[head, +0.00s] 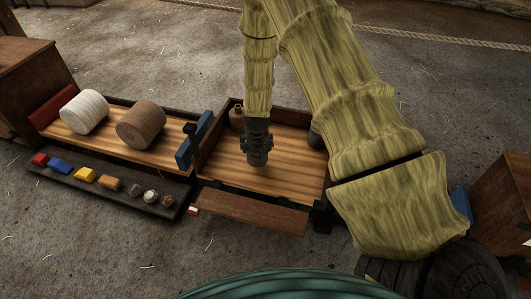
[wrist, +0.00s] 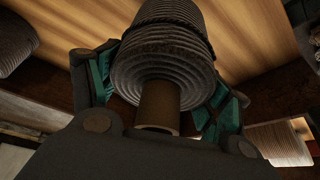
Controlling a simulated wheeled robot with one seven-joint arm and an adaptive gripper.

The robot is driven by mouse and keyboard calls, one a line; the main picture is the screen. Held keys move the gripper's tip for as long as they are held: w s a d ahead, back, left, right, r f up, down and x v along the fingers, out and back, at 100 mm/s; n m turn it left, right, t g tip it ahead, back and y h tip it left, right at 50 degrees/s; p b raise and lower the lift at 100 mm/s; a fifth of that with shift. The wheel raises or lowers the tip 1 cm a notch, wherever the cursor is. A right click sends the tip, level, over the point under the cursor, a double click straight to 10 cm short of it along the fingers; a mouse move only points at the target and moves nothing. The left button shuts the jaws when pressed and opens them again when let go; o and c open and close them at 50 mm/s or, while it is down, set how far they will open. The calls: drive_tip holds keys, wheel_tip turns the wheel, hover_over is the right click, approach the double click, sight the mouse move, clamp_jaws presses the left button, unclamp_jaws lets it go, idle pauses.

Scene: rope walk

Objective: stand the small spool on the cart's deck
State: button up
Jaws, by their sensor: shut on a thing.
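The small spool (wrist: 165,62) shows in the wrist view as a dark grey ribbed winding on a brown core. My gripper (head: 257,145) is shut on it, with its teal finger pads (wrist: 101,76) at the sides of the winding. In the head view the gripper hangs over the right-hand planked deck (head: 290,165), and the spool is hard to tell from the dark gripper. I cannot tell whether the spool touches the planks. A second planked deck (head: 105,131) lies to the left, past a blue board (head: 194,140).
A white spool (head: 84,111) and a brown spool (head: 142,125) lie on the left deck. A brown jug (head: 237,117) stands behind my gripper. A low dark shelf (head: 110,196) in front holds several coloured blocks and small round things. A brown board (head: 252,211) edges the right deck's front.

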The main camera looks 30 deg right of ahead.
drive_tip(key=shift+s+d+f+b, duration=0.1)
drive_tip(key=shift+s+d+b, duration=0.2)
drive_tip(key=shift+d, duration=0.45)
drive_tip(key=shift+s+d+f+b, duration=0.1)
drive_tip(key=shift+s+d, duration=0.25)
drive_tip(key=shift+d, duration=0.4)
wheel_tip(320, 180, down, 4)
drive_tip(key=shift+r+b, duration=0.2)
drive_tip(key=shift+b, duration=0.75)
drive_tip(key=shift+r, duration=0.15)
drive_tip(key=o, duration=1.2)
drive_tip(key=shift+o, duration=0.2)
